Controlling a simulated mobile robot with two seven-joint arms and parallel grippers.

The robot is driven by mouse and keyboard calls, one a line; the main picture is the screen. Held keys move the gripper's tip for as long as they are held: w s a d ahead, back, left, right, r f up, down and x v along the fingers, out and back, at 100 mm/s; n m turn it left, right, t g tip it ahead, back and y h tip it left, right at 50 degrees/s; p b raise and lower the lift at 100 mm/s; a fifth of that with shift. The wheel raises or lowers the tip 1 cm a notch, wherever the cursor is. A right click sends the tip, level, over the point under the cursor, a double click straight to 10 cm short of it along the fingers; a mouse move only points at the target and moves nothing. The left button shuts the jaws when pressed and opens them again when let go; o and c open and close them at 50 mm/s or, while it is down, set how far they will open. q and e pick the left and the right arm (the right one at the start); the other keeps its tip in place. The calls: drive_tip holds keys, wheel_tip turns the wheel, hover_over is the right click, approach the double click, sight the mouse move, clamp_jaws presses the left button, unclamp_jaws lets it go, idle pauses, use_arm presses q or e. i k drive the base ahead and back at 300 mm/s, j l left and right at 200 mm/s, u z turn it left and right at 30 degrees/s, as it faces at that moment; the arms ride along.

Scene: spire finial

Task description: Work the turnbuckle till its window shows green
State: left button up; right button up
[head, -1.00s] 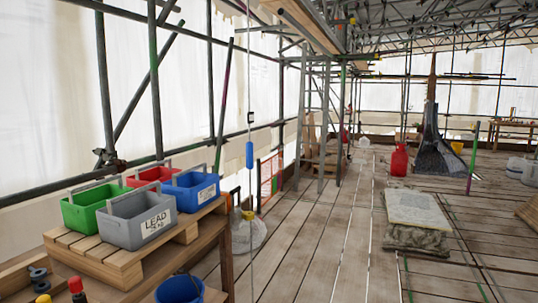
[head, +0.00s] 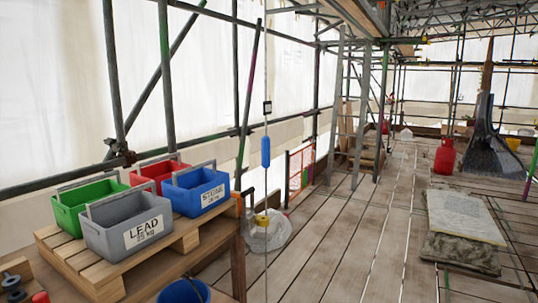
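A thin vertical line hangs left of centre in the head view. It carries a small dark box with a pale face (head: 267,107) and a blue cylinder (head: 265,150) below it. A yellow fitting (head: 262,220) shows lower down at the line. I cannot tell for sure which of these is the turnbuckle, and no green window can be made out. Neither of my grippers is in view.
Green (head: 85,205), red (head: 160,172), grey LEAD (head: 125,228) and blue STONE (head: 196,190) crates stand on a pallet (head: 75,262) at left. A blue bucket (head: 183,291) is below.

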sight(265, 140)
drive_tip(key=i+l+u, duration=0.25)
drive_tip(key=i+l, duration=1.5)
drive_tip(key=l, duration=0.1)
